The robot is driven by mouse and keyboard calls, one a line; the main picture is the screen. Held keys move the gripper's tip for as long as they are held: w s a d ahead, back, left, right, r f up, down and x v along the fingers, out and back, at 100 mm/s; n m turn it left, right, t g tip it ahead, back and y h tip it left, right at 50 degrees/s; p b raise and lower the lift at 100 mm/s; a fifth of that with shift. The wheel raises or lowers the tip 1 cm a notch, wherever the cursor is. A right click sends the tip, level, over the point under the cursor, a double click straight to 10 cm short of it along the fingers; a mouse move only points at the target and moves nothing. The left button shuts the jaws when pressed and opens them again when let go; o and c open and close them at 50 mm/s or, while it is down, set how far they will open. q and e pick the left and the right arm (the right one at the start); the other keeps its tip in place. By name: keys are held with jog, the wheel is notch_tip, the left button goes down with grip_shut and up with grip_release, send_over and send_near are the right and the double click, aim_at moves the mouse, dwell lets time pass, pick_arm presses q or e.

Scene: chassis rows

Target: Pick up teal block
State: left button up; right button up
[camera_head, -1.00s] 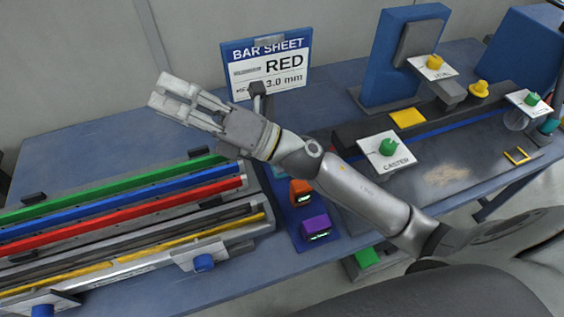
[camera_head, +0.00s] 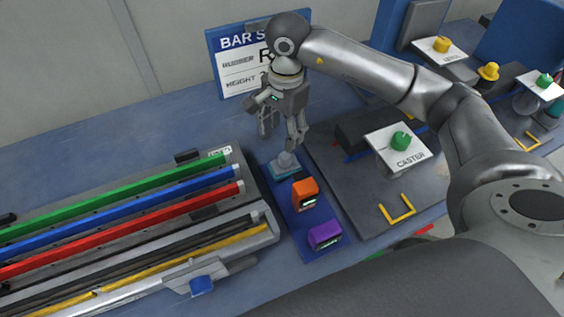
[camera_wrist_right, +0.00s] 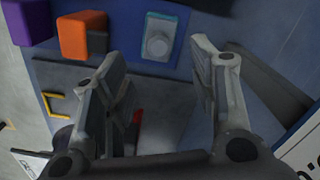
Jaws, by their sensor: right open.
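The teal block (camera_head: 286,174) sits at the far end of a dark blue strip on the table, with a grey round knob on top. It also shows in the right wrist view (camera_wrist_right: 149,58), upper middle, with its grey top facing the camera. My right gripper (camera_head: 282,133) points down just above and slightly behind the block. Its fingers are spread and empty; in the wrist view (camera_wrist_right: 160,65) the block appears beyond and between them, apart from both. My left gripper is not in view.
An orange block (camera_head: 305,193) and a purple block (camera_head: 325,235) stand on the same blue strip (camera_head: 299,228), nearer the front. Coloured bars (camera_head: 110,213) lie in a rack to the left. The bar sheet sign (camera_head: 228,68) stands behind, and a caster fixture (camera_head: 392,158) is to the right.

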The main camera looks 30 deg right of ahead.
aim_at(285, 156)
jog(key=shift+d+f, duration=0.1)
jog(key=shift+d, duration=0.45)
notch_tip(285, 156, down, 5)
jog(key=shift+f+p, duration=0.1)
jog(key=shift+p, duration=0.45)
jog(key=f, duration=0.1)
jog(key=f+p, duration=0.2)
jog(key=f, duration=0.1)
jog(key=shift+a, duration=0.25)
jog(key=shift+f, duration=0.6)
jog(key=c, duration=1.1)
